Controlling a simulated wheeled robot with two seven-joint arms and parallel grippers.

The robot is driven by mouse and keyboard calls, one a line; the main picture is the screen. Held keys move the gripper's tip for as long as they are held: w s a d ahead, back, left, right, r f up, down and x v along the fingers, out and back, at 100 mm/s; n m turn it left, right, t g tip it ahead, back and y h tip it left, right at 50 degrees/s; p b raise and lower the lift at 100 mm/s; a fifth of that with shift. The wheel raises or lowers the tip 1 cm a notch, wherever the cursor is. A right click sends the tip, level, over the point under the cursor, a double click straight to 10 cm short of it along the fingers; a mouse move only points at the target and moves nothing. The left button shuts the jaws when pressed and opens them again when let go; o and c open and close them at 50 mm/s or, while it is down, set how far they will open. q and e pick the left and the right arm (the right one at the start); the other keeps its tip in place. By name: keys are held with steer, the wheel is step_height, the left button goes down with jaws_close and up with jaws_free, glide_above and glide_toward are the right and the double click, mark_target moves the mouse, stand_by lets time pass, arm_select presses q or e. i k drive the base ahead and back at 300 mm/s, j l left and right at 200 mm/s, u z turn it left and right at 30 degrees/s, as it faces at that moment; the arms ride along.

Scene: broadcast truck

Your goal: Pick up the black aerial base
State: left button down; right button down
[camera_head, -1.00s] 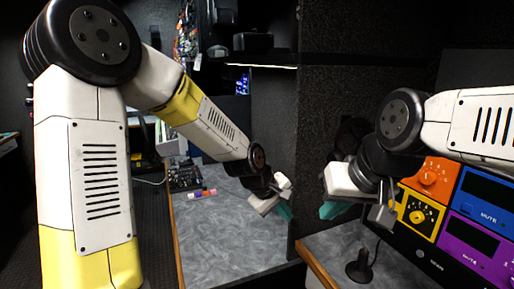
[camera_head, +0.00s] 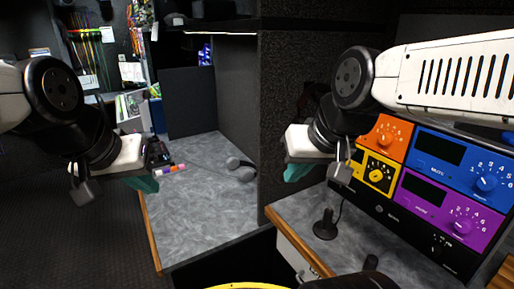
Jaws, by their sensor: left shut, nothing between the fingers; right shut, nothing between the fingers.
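The black aerial base (camera_head: 325,229) stands upright on the grey right-hand counter (camera_head: 296,212), close to its wooden front edge. It has a round foot and a short stem, and a thin cable rises behind it. My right gripper (camera_head: 299,171) is shut and empty, above and slightly left of the base, apart from it. My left gripper (camera_head: 143,183) is shut and empty, far to the left, in front of the left-hand counter (camera_head: 195,230).
A panel of coloured control units (camera_head: 420,180) stands right of the base. A dark partition (camera_head: 288,110) rises between the counters. A black mixer (camera_head: 157,152) shows partly behind my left gripper.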

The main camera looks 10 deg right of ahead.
mark_target(326, 230)
steer(key=z, duration=0.35)
steer(key=k+z, duration=0.15)
steer(key=z, duration=0.55)
steer(key=k+l, duration=0.05)
